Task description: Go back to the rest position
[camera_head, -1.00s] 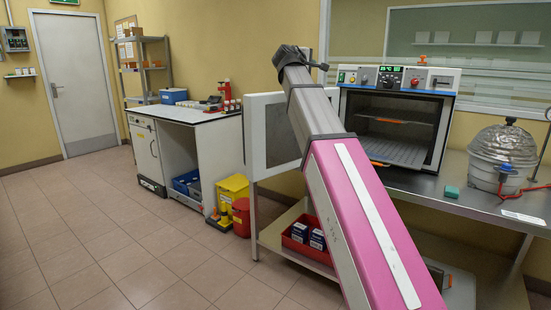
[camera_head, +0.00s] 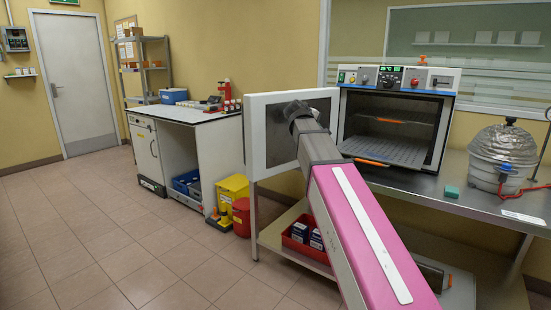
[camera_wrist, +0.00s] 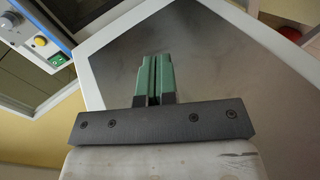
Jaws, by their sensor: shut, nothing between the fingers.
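My gripper shows in the wrist view (camera_wrist: 155,77), its two green fingers pressed together with nothing between them. It faces the grey inner panel of the oven's open door (camera_wrist: 200,70), with the door's white frame around it. In the head view the door (camera_head: 270,103) stands swung open to the left of the oven (camera_head: 398,118). My pink and grey arm reaches up from the bottom, its end in front of the door panel. The gripper's fingers are hidden there. I cannot tell whether they touch the door.
A red bin (camera_head: 305,240) sits on the shelf below. A white-topped counter (camera_head: 190,112) stands further left. The tiled floor at left is clear.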

